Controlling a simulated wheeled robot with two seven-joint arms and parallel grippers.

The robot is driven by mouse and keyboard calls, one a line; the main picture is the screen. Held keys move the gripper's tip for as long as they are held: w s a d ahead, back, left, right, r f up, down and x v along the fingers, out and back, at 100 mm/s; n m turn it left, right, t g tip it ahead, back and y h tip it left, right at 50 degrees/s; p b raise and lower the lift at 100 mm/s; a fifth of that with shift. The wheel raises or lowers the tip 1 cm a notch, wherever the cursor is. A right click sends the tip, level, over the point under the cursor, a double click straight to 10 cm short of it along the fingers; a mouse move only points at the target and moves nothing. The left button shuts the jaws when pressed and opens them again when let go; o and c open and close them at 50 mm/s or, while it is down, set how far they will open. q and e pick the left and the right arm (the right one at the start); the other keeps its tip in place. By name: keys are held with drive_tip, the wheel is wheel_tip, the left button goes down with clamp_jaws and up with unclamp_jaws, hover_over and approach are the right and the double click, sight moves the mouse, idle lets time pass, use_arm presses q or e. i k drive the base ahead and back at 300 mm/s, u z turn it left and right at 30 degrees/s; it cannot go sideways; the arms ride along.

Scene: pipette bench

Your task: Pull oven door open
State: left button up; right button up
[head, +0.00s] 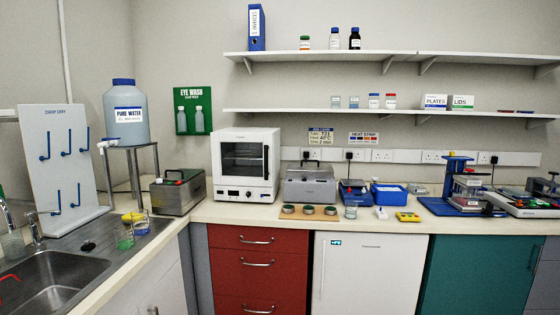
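A small white oven (246,164) stands on the bench left of centre, against the back wall. Its door (244,160) has a dark window and looks closed. A dark vertical handle (265,162) is on the right side of the door. A control panel with knobs (246,193) is below the door. Neither of my grippers is in the head view, and nothing covers the oven's front.
A grey lidded box (178,193) stands left of the oven and a grey bath (309,186) close on its right. A wooden board with several round green-rimmed items (309,212) lies at the front right. The bench edge before the oven is clear.

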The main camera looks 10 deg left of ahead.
sight(216, 138)
drive_tip(key=z, duration=0.55)
drive_tip(key=i, duration=0.85)
drive_tip(key=z, duration=0.5)
drive_tip(key=i, duration=1)
drive_tip(key=u, duration=0.8)
drive_tip(key=i, duration=0.55)
drive_tip(key=u, duration=0.3)
